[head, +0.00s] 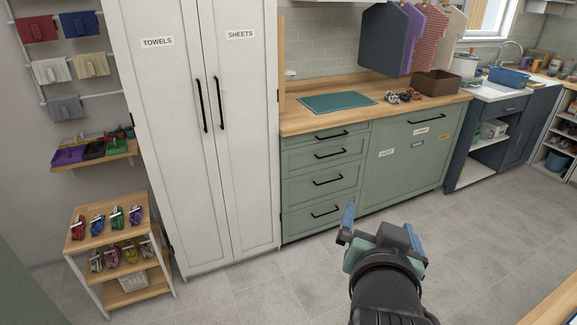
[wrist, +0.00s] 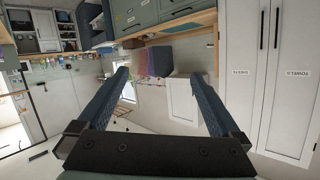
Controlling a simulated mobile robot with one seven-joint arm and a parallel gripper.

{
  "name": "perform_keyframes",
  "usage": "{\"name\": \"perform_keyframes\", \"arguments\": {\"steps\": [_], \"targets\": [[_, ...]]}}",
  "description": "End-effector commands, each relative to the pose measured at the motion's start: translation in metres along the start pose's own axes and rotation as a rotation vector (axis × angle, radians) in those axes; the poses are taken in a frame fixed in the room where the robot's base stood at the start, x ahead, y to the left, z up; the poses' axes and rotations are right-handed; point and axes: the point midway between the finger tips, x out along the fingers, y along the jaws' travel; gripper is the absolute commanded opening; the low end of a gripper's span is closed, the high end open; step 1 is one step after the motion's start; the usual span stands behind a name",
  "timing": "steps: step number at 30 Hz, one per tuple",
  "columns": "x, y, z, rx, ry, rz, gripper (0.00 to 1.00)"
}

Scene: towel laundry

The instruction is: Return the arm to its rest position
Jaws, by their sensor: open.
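My gripper (head: 380,225) is in the lower middle of the head view, raised over the grey floor in front of the green drawer cabinet. Its two blue fingers are apart and nothing is between them. The wrist view shows the gripper (wrist: 160,75) too, with both fingers spread wide and empty. That view shows the room upside down. The black forearm behind the gripper is mine and runs off the bottom edge of the head view.
A white cupboard (head: 190,140) labelled TOWELS and SHEETS stands shut at left. A small wooden shelf cart (head: 112,243) stands beside it. The green cabinet (head: 325,180) carries a wooden counter (head: 300,122) with a teal mat (head: 338,102). The floor (head: 480,240) at right is clear.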

Motion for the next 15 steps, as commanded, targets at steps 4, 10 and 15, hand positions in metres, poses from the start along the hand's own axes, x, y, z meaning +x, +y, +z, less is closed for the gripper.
{"name": "perform_keyframes", "arguments": {"steps": [4, 10, 15], "targets": [[-0.043, -0.066, -0.091, -0.070, 0.302, -0.156, 1.00], [-0.136, -0.131, -0.187, -0.113, 0.699, -0.322, 1.00], [-0.211, -0.155, -0.232, -0.111, 0.952, -0.403, 1.00]]}}
